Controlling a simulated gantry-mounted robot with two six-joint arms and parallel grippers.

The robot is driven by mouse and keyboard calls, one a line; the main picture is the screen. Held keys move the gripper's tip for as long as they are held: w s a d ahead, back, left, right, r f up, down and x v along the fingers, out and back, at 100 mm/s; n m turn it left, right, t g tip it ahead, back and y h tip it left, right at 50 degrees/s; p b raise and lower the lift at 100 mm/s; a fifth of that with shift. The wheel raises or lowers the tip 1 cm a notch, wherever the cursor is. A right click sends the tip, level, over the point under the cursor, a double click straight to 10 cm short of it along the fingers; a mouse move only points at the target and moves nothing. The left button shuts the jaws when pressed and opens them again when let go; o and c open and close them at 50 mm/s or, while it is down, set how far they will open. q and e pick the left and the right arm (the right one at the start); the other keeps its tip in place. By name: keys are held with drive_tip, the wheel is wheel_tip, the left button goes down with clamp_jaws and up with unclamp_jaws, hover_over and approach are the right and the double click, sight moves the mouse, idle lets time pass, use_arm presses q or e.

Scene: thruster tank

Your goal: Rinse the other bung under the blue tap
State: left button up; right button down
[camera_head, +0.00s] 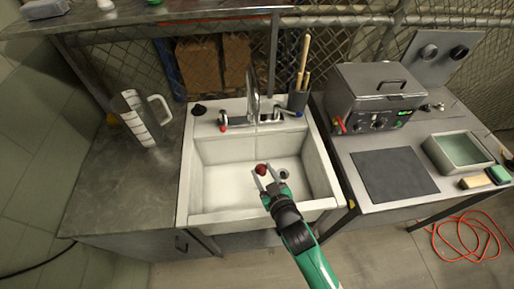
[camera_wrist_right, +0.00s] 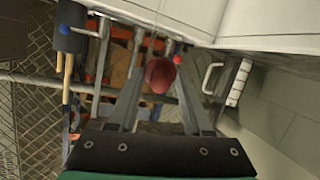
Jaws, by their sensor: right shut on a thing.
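A dark red bung (camera_head: 261,170) is held between the fingertips of my right gripper (camera_head: 266,174), over the white sink basin (camera_head: 225,188). In the right wrist view the red bung (camera_wrist_right: 159,75) sits between the two fingers of the right gripper (camera_wrist_right: 158,90). A black bung-like piece (camera_head: 199,109) rests on the sink's back left corner. The tap spout (camera_head: 253,92) stands at the back of the sink, with a blue handle (camera_head: 299,114) on the right and a red one (camera_head: 222,127) on the left. A thin line below the spout may be water. My left gripper is not in view.
A measuring jug (camera_head: 138,118) stands on the left counter. A dark pot (camera_head: 297,98) with wooden-handled tools stands at the sink's back right. A metal tank (camera_head: 375,95), a dark mat (camera_head: 394,175) and a tray (camera_head: 458,153) are on the right bench. The drain hole (camera_head: 284,173) lies beside the gripper.

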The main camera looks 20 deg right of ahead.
drive_tip(key=p+v, duration=0.1)
drive_tip(key=v, duration=0.2)
drive_tip(key=a+p+v, duration=0.1)
drive_tip(key=v, duration=0.1)
drive_tip(key=shift+s+a+f, duration=0.15)
drive_tip(key=shift+s, duration=0.3)
